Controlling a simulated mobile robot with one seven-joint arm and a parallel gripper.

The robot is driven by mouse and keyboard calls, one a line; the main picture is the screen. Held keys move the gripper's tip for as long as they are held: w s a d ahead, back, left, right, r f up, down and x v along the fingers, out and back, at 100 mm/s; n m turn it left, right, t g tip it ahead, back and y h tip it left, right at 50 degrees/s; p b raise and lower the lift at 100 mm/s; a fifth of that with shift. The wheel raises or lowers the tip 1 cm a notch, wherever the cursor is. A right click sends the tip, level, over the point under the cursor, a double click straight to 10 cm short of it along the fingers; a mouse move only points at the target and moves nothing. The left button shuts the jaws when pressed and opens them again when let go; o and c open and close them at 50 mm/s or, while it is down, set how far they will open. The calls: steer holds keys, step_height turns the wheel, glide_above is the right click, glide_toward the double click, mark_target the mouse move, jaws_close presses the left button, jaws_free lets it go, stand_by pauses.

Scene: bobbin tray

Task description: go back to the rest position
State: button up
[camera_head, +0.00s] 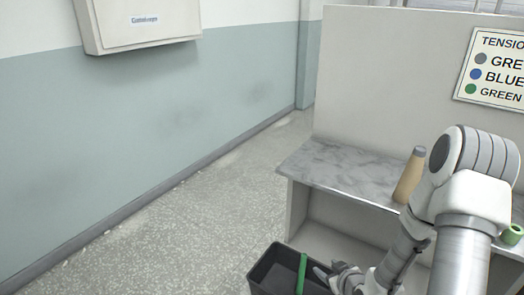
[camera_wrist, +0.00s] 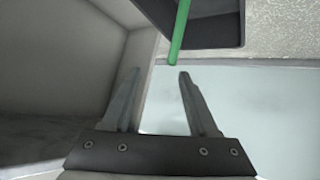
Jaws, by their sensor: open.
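My gripper (camera_head: 328,275) is at the lower middle of the head view, at the right side of a dark open bin (camera_head: 266,262). In the wrist view my gripper (camera_wrist: 159,73) is open, with nothing between its fingers. A green bar (camera_head: 302,273) shows at the bin, just left of my gripper. In the wrist view the green bar (camera_wrist: 180,30) runs from the bin toward the gap between the fingertips; I cannot tell whether it touches them. My arm is bent in front of the counter.
A marble-topped counter (camera_head: 330,168) stands at the right. A sign (camera_head: 492,70) hangs on the panel behind. A box (camera_head: 140,22) is on the wall. The floor at left is clear.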

steer(key=s+d+r+m+g+h, duration=0.1)
steer(key=s+r+m+g+h, duration=0.2)
steer(key=r, duration=1.7)
steer(key=s+a+r+m+g, duration=0.1)
steer(key=s+a+r, duration=0.2)
steer(key=s+r, duration=0.45)
steer(key=s+a+r+m, duration=0.1)
steer(key=s+a+r, duration=0.3)
steer(key=s, duration=0.7)
step_height(320, 180, up, 16)
steer(key=d+p, duration=0.1)
steer(key=p, duration=1.4)
steer(key=shift+s+f+g+y, duration=0.2)
steer(key=shift+g+y, duration=0.1)
steer(key=shift+y, duration=0.1)
steer(key=shift+f, duration=0.1)
steer(key=shift+c, duration=0.8)
